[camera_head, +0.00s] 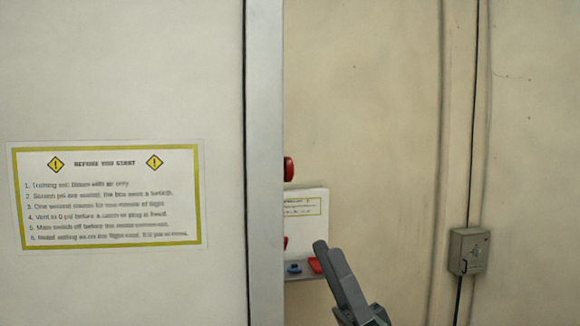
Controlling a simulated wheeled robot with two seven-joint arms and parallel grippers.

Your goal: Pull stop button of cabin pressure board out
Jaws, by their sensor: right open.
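A white board (313,204) with a small yellow-framed label shows at the right side of a grey upright edge, which hides its left part. I cannot read the label or tell whether it is the cabin pressure board. A red rounded part (289,169) pokes out above the board, and a smaller red part (286,242) shows lower down, both cut off by the upright. I cannot tell which red part is the stop button. My left gripper is out of view.
The grey upright (265,120) edges a large pale panel with a "Before you start" notice (106,196). A grey box (468,251) is on the beige wall at right.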

